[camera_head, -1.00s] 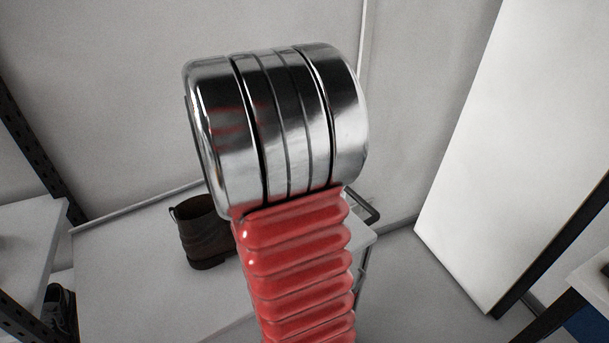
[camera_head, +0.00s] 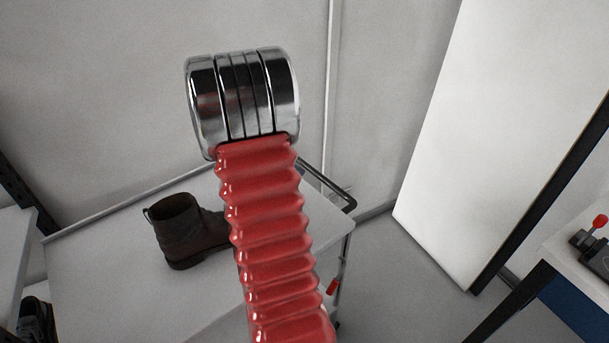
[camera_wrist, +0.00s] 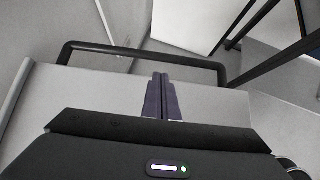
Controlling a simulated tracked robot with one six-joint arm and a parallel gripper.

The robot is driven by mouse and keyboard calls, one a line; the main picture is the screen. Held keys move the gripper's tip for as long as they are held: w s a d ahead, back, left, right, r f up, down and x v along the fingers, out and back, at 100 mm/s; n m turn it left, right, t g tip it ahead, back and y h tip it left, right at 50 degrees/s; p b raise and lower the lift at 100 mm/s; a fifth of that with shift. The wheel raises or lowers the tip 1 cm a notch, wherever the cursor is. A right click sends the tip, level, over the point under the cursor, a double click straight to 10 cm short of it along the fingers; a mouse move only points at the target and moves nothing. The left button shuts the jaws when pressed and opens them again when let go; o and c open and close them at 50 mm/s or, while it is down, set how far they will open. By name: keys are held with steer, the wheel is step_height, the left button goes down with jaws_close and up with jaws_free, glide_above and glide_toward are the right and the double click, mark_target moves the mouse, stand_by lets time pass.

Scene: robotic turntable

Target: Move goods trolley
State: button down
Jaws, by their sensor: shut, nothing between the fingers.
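The goods trolley (camera_head: 110,280) shows in the head view as a light grey flat top with a brown boot (camera_head: 178,232) on it. Its dark handle bar (camera_head: 335,192) is at the right end, partly behind my red and chrome arm. In the wrist view the trolley top (camera_wrist: 90,95) lies below my gripper, and the handle bar (camera_wrist: 130,50) runs across just beyond the fingertips. My gripper (camera_wrist: 160,80) is shut and empty, its fingers pointing at the bar. I cannot tell whether they touch it. The gripper is not visible in the head view.
A dark shoe (camera_head: 36,320) is at the lower left near a shelf (camera_head: 12,255). A white panel (camera_head: 430,140) stands at the right, with a table (camera_head: 565,250) holding a device with a red knob (camera_head: 599,220). Grey floor (camera_head: 385,280) is clear between trolley and table.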

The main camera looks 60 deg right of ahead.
steer(key=x, duration=0.9)
steer(key=shift+d+f, duration=0.2)
steer(key=shift+f, duration=0.05)
steer(key=shift+s, duration=0.15)
